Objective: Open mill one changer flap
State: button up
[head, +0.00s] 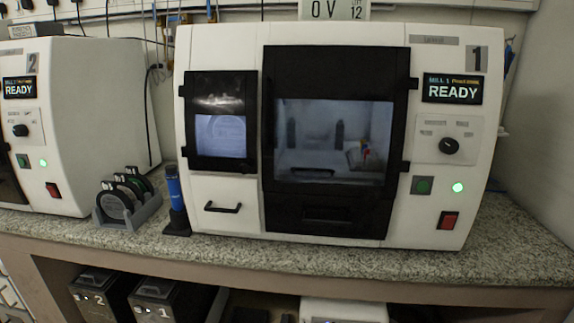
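Mill one is the white machine marked 1 (440,62) on the granite bench, its display (453,89) reading "MILL 1 READY". On its left front is a smaller black-framed flap (220,162) with a window, which looks shut; I take it as the changer flap. Below the flap is a white panel with a black handle (222,208). To the right is a larger black-framed door (335,187), also shut, with a lit, hazy interior behind its window. My gripper is not in view.
A blue cylindrical tool (175,195) stands upright left of mill one. A grey rack (128,212) of discs sits beside it. Mill two (85,110) stands at the left. Boxes marked 2 (97,300) and 1 (163,300) are below the bench. The bench's front strip is clear.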

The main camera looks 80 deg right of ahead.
aim_at(228, 92)
jog(key=k+j+z, duration=0.15)
jog(key=z, duration=0.25)
jog(key=k+j+z, duration=0.1)
jog(key=z, duration=0.25)
